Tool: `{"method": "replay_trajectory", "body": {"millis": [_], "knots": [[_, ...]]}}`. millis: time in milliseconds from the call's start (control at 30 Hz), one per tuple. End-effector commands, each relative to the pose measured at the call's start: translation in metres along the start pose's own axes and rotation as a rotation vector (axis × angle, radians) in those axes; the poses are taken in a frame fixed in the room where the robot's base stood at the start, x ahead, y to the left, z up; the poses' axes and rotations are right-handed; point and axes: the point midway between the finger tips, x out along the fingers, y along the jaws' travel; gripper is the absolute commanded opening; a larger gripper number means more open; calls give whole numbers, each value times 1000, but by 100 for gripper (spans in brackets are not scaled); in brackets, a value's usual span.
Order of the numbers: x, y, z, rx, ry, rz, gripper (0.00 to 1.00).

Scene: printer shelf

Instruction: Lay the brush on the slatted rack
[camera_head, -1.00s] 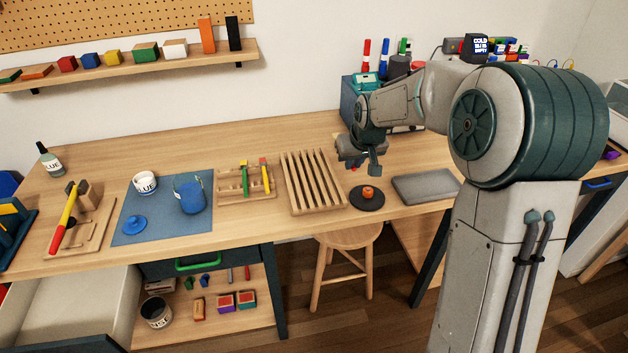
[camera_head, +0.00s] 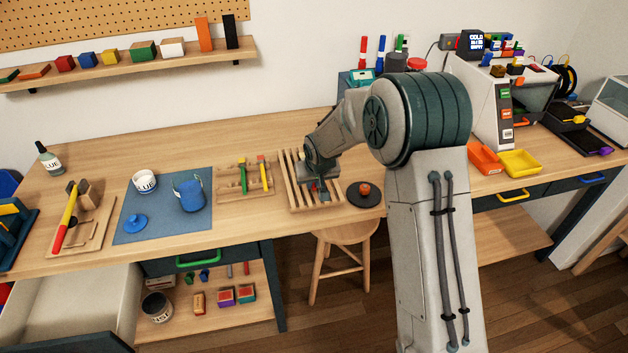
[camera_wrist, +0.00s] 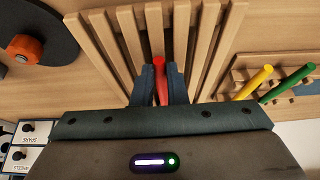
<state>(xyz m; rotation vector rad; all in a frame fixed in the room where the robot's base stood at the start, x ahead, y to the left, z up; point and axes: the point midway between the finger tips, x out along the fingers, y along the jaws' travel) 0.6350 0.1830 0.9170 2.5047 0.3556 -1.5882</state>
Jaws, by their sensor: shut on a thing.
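The slatted rack (camera_head: 294,190), a pale wooden frame of parallel slats, lies on the workbench left of the round dark disc. My gripper (camera_head: 322,194) is over the right part of the rack. In the wrist view, my gripper (camera_wrist: 161,84) is shut on a red handle, which I take to be the brush (camera_wrist: 160,72). The handle lies roughly along the slats (camera_wrist: 207,42). The brush's other end is hidden by the gripper, and I cannot tell whether the brush touches the rack. My arm covers part of the rack in the head view.
The dark disc with an orange knob (camera_head: 364,189) is close to the rack's right side. A small wooden holder with green, yellow and red handles (camera_head: 246,182) stands to its left. A blue mat (camera_head: 160,222) with a cup and jar lies further left. Bench behind the rack is clear.

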Motion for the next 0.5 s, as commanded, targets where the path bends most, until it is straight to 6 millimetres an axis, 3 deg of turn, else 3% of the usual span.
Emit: {"method": "replay_trajectory", "body": {"millis": [233,267,300,500], "knots": [[3,0,1,0,0,0,0],[1,0,1,0,0,0,21],[1,0,0,0,0,0,32],[1,0,0,0,0,0,34]]}}
